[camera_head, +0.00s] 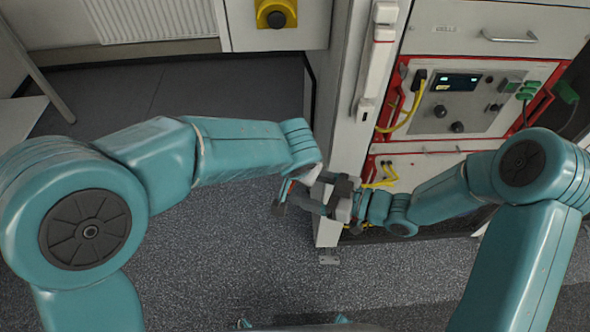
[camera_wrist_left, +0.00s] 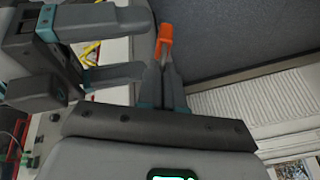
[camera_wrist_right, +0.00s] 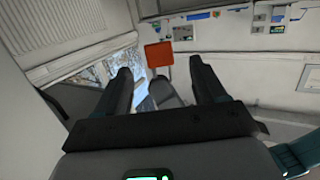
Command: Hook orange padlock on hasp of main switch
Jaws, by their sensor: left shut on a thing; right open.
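The orange padlock (camera_wrist_left: 165,36) is in my left gripper (camera_wrist_left: 164,58), whose fingers are shut on it near their tips. In the right wrist view the padlock (camera_wrist_right: 158,54) shows as an orange square, with the left fingers behind it. My right gripper (camera_wrist_right: 160,72) is open, its fingertips on either side of the padlock in that view; I see no grip on it. In the head view both grippers meet near the cabinet edge, and only a sliver of orange shows. A yellow fixture with a dark round knob (camera_head: 276,14) is at the top, possibly the main switch. I cannot make out the hasp.
A cabinet with a red-framed instrument panel (camera_head: 462,104), yellow cables (camera_head: 402,118) and green plugs (camera_head: 528,90) stands at the right. A white radiator (camera_head: 155,18) is on the back wall. The grey floor (camera_head: 200,245) at centre left is clear.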

